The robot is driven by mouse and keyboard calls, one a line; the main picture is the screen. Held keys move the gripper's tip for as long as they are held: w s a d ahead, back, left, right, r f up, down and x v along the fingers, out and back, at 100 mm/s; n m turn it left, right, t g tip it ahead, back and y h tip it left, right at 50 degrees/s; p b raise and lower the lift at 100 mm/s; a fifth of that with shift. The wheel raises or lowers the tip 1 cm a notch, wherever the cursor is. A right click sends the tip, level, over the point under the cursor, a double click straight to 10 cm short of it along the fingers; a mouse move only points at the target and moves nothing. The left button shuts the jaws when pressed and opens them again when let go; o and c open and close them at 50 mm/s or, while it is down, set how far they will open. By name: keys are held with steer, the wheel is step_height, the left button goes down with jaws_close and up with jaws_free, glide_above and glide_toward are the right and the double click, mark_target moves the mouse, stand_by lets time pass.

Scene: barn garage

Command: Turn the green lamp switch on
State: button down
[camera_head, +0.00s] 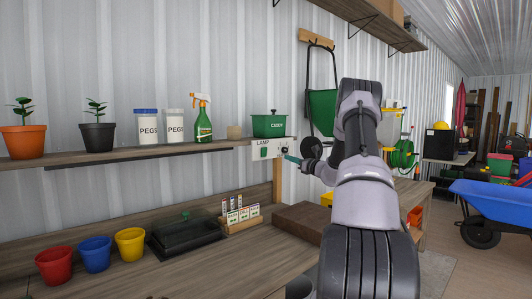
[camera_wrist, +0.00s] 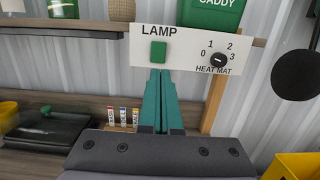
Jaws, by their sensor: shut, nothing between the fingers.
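A white panel (camera_wrist: 180,66) marked LAMP and HEAT MAT is fixed at the shelf's end. The green lamp switch (camera_wrist: 158,52) sits on its left half; it also shows small in the head view (camera_head: 264,152). Whether it is on or off I cannot tell. My gripper (camera_wrist: 160,76) has teal fingers closed together, empty, with the tips just below the switch in the wrist view. In the head view my gripper (camera_head: 292,158) is at the panel's right side. Contact with the panel is not clear.
A green caddy (camera_head: 269,125) stands on the shelf (camera_head: 110,156) above the panel, with plants, peg tubs and a spray bottle (camera_head: 203,120) to the left. Below, the bench (camera_head: 200,270) holds coloured pots, a black covered tray (camera_head: 185,235) and seed packets (camera_head: 240,215).

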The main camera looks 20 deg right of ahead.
mark_target(265, 149)
steer(key=x, duration=1.4)
steer(key=shift+w+a+r+g, duration=0.15)
steer(key=shift+g, duration=0.15)
stand_by(0.3)
steer(key=shift+s+d, duration=0.25)
steer(key=shift+s, duration=0.05)
steer(key=r+v, duration=0.3)
steer(key=v, duration=1)
steer(key=shift+s, duration=0.2)
